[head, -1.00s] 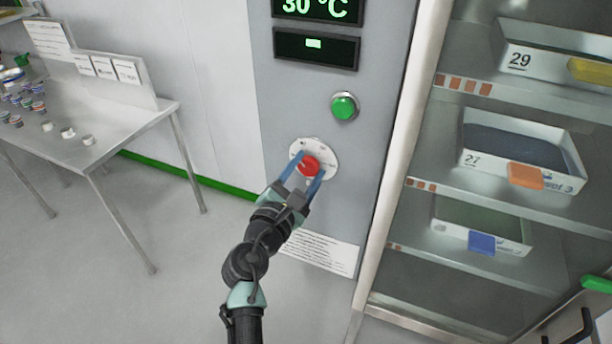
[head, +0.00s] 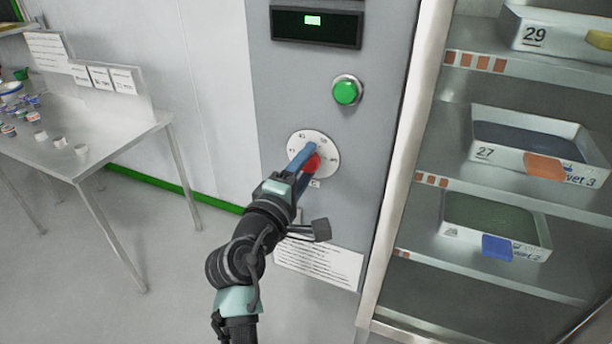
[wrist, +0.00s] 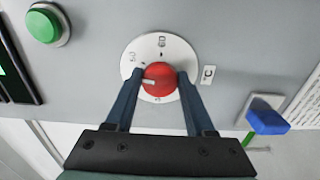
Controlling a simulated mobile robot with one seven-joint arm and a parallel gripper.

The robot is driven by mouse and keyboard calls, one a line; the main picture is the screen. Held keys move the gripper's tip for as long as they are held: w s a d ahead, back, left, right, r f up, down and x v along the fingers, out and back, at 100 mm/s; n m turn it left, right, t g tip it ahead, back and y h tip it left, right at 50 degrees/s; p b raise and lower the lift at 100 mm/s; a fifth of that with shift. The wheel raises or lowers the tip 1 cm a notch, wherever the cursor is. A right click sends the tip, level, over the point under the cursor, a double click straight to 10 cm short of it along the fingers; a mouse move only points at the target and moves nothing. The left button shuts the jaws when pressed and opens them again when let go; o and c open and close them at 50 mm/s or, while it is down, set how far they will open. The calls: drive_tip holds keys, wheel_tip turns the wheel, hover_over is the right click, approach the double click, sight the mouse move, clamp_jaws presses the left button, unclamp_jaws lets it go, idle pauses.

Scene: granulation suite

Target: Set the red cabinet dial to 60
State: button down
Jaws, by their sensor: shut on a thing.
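The red dial knob (head: 313,165) sits on a round white scale plate (head: 326,147) on the grey cabinet front. In the wrist view the red knob (wrist: 160,78) has a pale mark near its left edge, and the white plate (wrist: 165,45) carries small marks too blurred to read surely. My gripper (wrist: 160,86) is shut on the knob, one blue finger on each side. In the head view my gripper (head: 308,160) reaches the dial from below left, and its fingers cover part of the knob and plate.
A green button (head: 346,91) is above the dial, with a dark display (head: 316,27) higher up. A printed notice (head: 318,262) is below. Open shelves with trays (head: 540,165) stand at right. A metal table (head: 90,150) with small cups is at left.

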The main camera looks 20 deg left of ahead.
drive_tip(key=m+b, duration=0.2)
drive_tip(key=m, duration=0.1)
drive_tip(key=m+b, duration=0.1)
drive_tip(key=shift+f+m+b, duration=0.3)
drive_tip(key=shift+b, duration=0.1)
drive_tip(key=m+b, duration=0.3)
drive_tip(key=shift+m, duration=0.3)
drive_tip(key=m+b, duration=0.2)
drive_tip(key=m, duration=0.1)
drive_tip(key=shift+a+m+b, duration=0.1)
drive_tip(key=shift+m+b, duration=0.2)
drive_tip(key=shift+b, duration=0.05)
drive_tip(key=shift+m+b, duration=1.25)
drive_tip(key=shift+m, duration=0.65)
drive_tip(key=shift+r, duration=0.1)
drive_tip(key=shift+c, duration=1.3)
unclamp_jaws()
drive_tip(key=shift+s, duration=0.1)
